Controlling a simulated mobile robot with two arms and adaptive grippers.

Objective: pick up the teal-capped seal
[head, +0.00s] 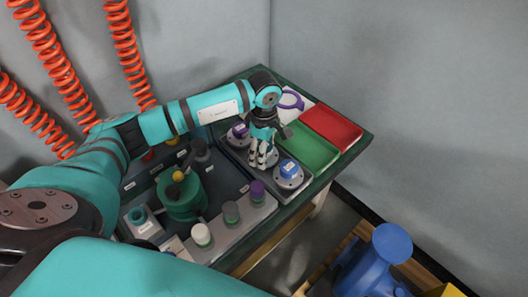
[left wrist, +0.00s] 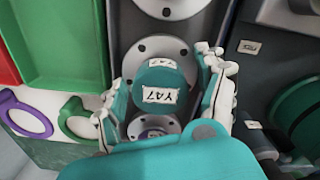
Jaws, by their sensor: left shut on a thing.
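The teal-capped seal (left wrist: 165,80), with a white label reading "YA7", sits between the fingers of my left gripper (left wrist: 165,95) in the left wrist view. A grey bolted flange (left wrist: 155,50) shows behind the cap; I cannot tell whether the seal touches it. In the head view my left gripper (head: 262,158) points down over the middle of the grey flange plate, and its fingers hide most of the seal. It is shut on the seal. My right gripper is not in view.
A purple-capped seal (head: 239,131) and a blue-capped seal (head: 289,168) stand on flanges either side. A green tray (head: 312,150) and red tray (head: 332,125) lie to the right. Several capped jars, one white (head: 201,234), stand in front. A green device (head: 180,198) is at left.

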